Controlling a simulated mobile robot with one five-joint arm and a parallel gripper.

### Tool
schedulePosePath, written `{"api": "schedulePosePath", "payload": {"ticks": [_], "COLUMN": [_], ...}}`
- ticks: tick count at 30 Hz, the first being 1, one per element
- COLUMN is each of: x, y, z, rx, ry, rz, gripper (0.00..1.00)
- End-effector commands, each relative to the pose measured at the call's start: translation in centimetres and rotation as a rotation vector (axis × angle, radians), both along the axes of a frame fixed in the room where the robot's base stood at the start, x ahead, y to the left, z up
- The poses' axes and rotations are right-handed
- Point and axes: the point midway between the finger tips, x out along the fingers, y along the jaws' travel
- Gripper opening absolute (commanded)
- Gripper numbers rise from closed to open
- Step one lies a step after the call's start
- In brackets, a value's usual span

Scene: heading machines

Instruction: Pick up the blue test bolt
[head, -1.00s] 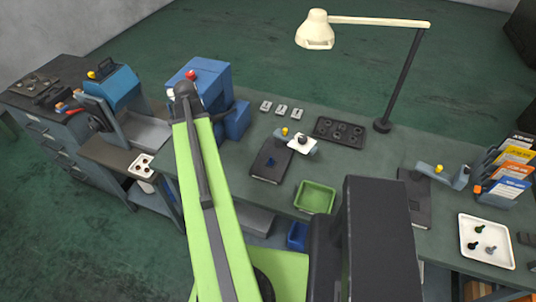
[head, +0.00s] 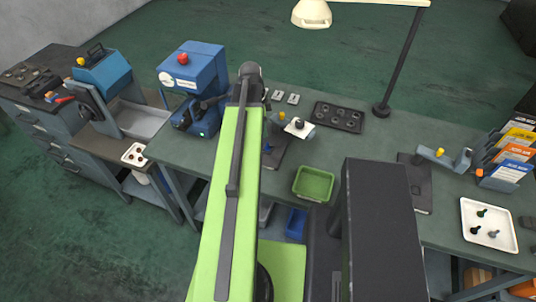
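A small blue piece (head: 267,149), which looks like the blue test bolt, shows on the dark plate (head: 279,158) of a bench fixture, just right of my arm. It is too small for its shape to be clear, and my arm partly covers the plate. My green arm reaches up the middle of the head view and ends in a dark joint left of the fixture. My gripper itself is not visible, so I cannot tell its state or its distance from the blue piece.
A blue machine (head: 194,72) with a red knob stands left of my arm. A green bin (head: 313,183), dark holed block (head: 340,117) and lamp (head: 312,14) are on the bench. A white tray (head: 511,244) at right holds green, black and grey bolts.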

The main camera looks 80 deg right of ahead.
Motion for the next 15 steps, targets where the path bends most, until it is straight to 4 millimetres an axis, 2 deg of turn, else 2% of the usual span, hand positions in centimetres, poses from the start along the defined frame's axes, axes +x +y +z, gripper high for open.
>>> {"api": "schedulePosePath", "payload": {"ticks": [1, 5, 7, 12, 15], "x": [-0.2, -0.5, -0.7, -0.7, -0.9], "y": [-0.1, -0.2, -0.2, -0.2, -0.3], "z": [-2.2, -4.5, -5.0, -4.9, -5.8], "rx": [0.000, 0.000, 0.000, 0.000, 0.000], "ry": [0.000, 0.000, 0.000, 0.000, 0.000], "rz": [-0.001, -0.001, -0.001, 0.000, -0.001], "gripper": [0.36, 0.36, 0.36, 0.36, 0.36]}}
